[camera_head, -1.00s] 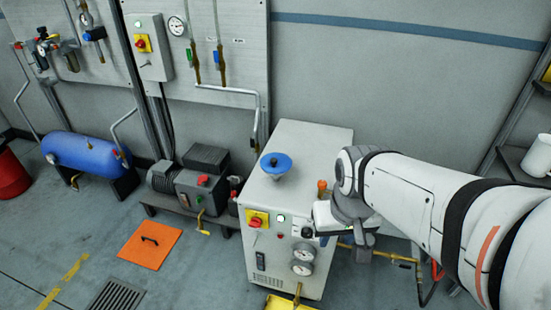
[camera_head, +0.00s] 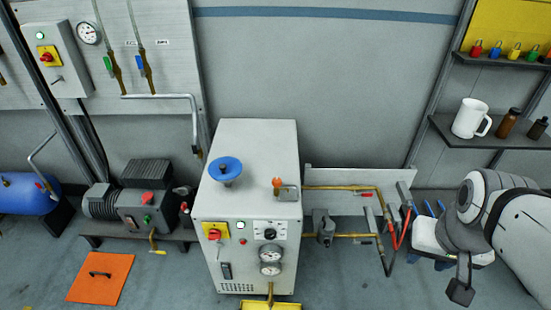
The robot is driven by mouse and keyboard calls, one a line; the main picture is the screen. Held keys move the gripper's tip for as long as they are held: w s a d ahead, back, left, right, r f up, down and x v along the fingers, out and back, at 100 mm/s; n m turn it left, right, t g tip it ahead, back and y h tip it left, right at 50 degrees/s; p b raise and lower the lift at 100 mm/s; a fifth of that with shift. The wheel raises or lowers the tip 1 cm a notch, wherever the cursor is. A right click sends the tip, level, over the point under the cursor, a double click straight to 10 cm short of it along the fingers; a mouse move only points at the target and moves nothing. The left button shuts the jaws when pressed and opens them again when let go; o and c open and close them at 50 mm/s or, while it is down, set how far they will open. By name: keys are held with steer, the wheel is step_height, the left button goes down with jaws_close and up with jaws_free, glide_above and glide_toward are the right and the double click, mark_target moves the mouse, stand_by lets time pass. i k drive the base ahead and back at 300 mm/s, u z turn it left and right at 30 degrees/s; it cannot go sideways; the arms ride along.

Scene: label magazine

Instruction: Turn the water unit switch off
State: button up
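The water unit appears to be the white cabinet (camera_head: 255,150) in the middle, with a blue funnel-like part (camera_head: 226,170) on top. On its front is a red rotary switch (camera_head: 215,234) on a yellow plate. A small pale round lamp or button (camera_head: 241,225) sits beside it. The switch's position is too small to tell. My gripper (camera_head: 460,290) is at the right, well away from the cabinet, pointing down and touching nothing that I can see. Its fingers are mostly hidden, so I cannot tell whether it is open.
Copper pipes (camera_head: 345,187) and red and black hoses lie between the cabinet and my arm. A dark shelf (camera_head: 450,132) with a white mug (camera_head: 470,118) is at the right. A motor unit (camera_head: 145,203) and an orange floor plate (camera_head: 101,278) are at the left.

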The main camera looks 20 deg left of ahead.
mark_target(215, 235)
steer(key=z, duration=0.2)
steer(key=k, duration=1.05)
steer(key=u, duration=1.35)
steer(key=i, duration=1)
steer(key=u, duration=0.05)
